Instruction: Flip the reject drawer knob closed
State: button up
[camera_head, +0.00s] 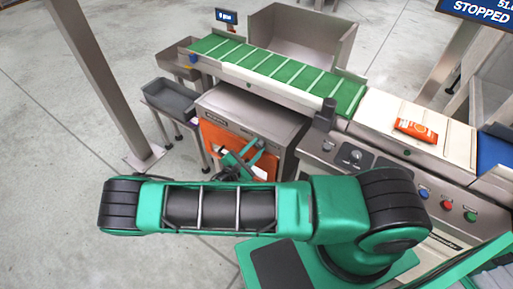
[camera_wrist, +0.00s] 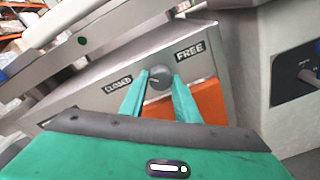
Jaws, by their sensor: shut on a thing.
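Below the panel is the orange drawer front (camera_head: 219,141), which shows in the head view on the cabinet under the conveyor. In the head view my gripper (camera_head: 251,151) is at the cabinet's front, and the knob is hidden there.
A green belt conveyor (camera_head: 283,67) runs above the cabinet. An orange packet (camera_head: 416,130) lies on the pale belt at right. A control panel with buttons (camera_head: 445,205) is at right. A grey tray (camera_head: 170,98) and a metal post (camera_head: 104,80) stand at left. Open floor lies at far left.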

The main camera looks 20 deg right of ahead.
jog(key=shift+w+a, duration=0.1)
jog(key=shift+a, duration=0.1)
jog(key=o, duration=0.9)
jog(key=shift+o, duration=0.6)
jog(key=shift+d, duration=0.1)
jog(key=f+v, duration=0.1)
jog(key=v, duration=0.9)
jog(key=shift+s+a+r, duration=0.3)
jog(key=shift+a+r, duration=0.05)
jog(key=shift+r, duration=0.15)
